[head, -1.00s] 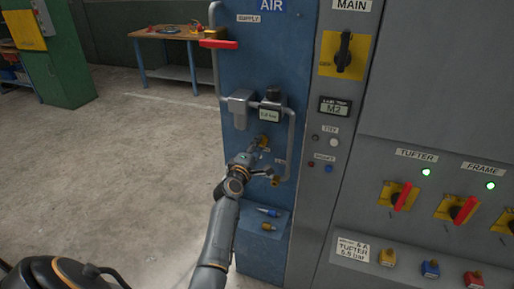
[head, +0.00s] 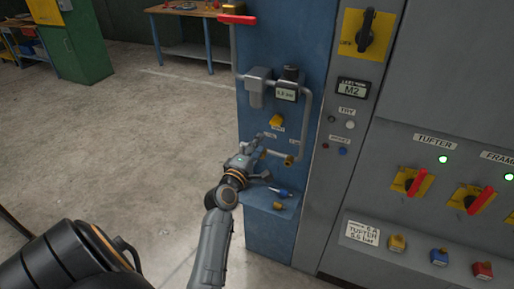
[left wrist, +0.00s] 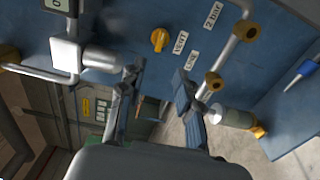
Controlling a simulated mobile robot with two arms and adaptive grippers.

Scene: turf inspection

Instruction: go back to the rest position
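My left gripper (head: 259,146) is in front of the blue air supply panel (head: 290,75), below and left of the yellow knob (head: 276,120). In the left wrist view its two fingers (left wrist: 157,85) are spread with nothing between them. The yellow knob also shows there (left wrist: 159,40), beyond the fingertips and apart from them. A grey cylinder with a yellow end (left wrist: 232,118) is beside the right finger; I cannot tell if they touch. My right gripper is not in view.
A red lever (head: 238,19), a gauge (head: 287,95) and a bent grey pipe (head: 307,115) stick out from the panel. A small shelf with a blue-tipped fitting (head: 280,192) is below the gripper. Grey switch cabinets stand at right. Bare floor (head: 130,140) lies at left.

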